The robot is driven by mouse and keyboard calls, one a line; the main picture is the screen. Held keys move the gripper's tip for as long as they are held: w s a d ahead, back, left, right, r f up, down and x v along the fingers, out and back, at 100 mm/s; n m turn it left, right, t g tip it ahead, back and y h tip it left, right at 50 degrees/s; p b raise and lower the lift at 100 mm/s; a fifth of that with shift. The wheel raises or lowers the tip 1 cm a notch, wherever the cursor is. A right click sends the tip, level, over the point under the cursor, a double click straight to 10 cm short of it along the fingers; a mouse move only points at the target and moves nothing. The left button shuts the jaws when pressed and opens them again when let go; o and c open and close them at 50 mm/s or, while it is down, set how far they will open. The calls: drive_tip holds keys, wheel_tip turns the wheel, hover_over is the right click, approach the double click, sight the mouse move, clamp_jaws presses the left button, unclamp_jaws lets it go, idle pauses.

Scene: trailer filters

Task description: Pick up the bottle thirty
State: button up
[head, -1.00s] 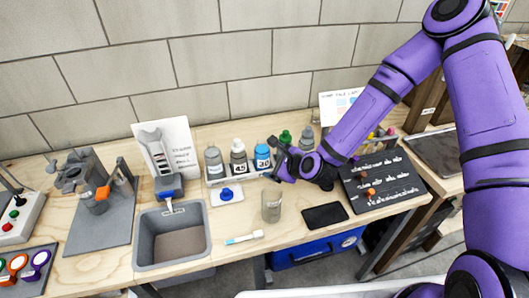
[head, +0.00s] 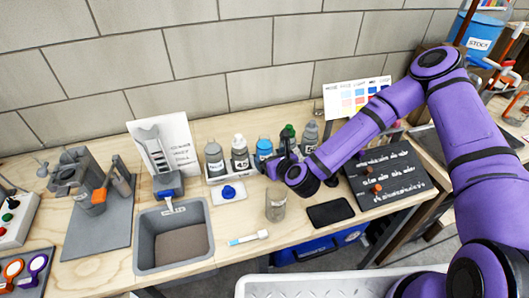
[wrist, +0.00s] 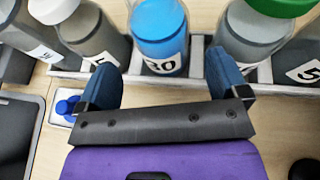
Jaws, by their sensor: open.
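Bottle thirty is the blue bottle (head: 264,149), standing upright in the middle of a row in a rack at the back of the bench. In the wrist view the blue bottle (wrist: 160,28) shows a white label reading 30. My gripper (wrist: 164,74) is open and empty, its two blue fingers apart in front of the bottle, one toward each side. The bottle is not between the fingertips as far as I can see. In the head view my gripper (head: 281,168) is just in front of the rack, its fingers partly hidden.
Bottles stand close on both sides: one labelled 45 (head: 240,153), a grey one (head: 214,160), a green-capped one (head: 288,136) and another grey one (head: 310,136). The rack rim (wrist: 200,70) lies below them. A clear beaker (head: 275,205) stands nearer the front.

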sight(268, 154)
drive_tip(key=shift+x, duration=2.75)
drive_tip(key=shift+w+d+r, duration=0.1)
drive_tip(key=shift+w+r, duration=0.05)
drive_tip(key=c, duration=1.3)
drive_tip(key=shift+o, duration=0.2)
